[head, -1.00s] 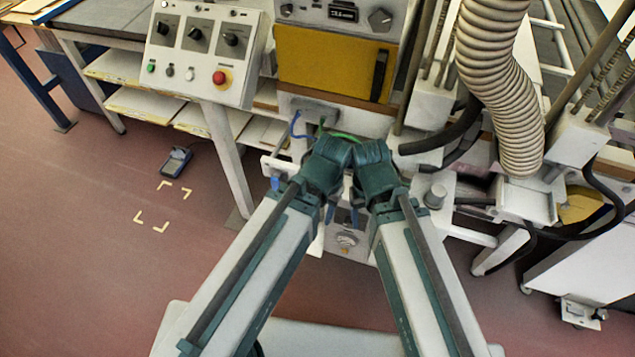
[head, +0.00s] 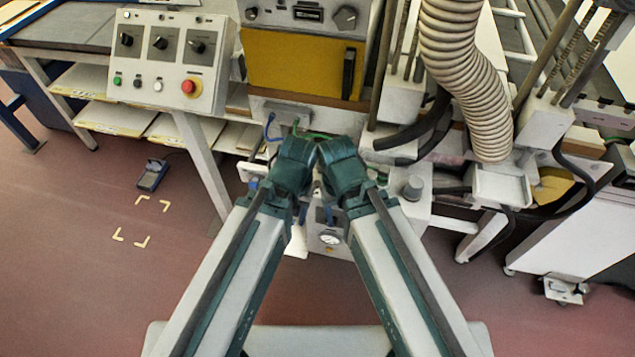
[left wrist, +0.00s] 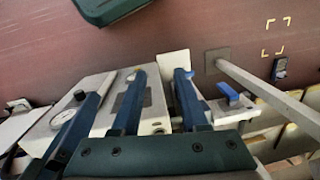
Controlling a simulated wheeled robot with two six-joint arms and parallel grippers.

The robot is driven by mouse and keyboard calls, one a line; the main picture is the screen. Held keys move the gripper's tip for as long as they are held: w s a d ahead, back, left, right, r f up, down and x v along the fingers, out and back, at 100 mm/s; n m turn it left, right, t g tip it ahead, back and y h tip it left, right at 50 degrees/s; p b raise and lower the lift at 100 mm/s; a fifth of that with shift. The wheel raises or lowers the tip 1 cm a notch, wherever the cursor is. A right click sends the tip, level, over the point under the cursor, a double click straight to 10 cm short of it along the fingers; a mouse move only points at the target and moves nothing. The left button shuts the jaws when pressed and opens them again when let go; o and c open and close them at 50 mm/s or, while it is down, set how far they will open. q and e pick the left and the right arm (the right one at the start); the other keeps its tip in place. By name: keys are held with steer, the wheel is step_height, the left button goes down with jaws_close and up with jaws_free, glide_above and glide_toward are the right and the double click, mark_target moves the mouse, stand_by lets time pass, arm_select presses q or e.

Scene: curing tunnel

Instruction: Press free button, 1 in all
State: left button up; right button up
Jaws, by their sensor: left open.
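The slanted white control panel (head: 160,98) stands at the upper left in the head view. It has three black knobs and a row of small buttons: green (head: 117,79), black (head: 137,82) and white (head: 158,86). A red mushroom button (head: 189,86) sits on a yellow base at the right. No label tells which is the free button. Both arms reach forward, well right of the panel, and hide most of their grippers. In the left wrist view, my left gripper (left wrist: 158,72) has its blue fingers apart and empty. My right gripper cannot be made out clearly.
A machine with a yellow front (head: 298,65) is straight ahead. A ribbed hose (head: 462,75) hangs at the right. A white box with a gauge (head: 329,239) is low between the arms. A blue-grey device (head: 153,175) lies near corner marks on clear floor.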

arm_select(q)
jaws_close()
steer(key=shift+w, duration=0.1)
stand_by(1.4)
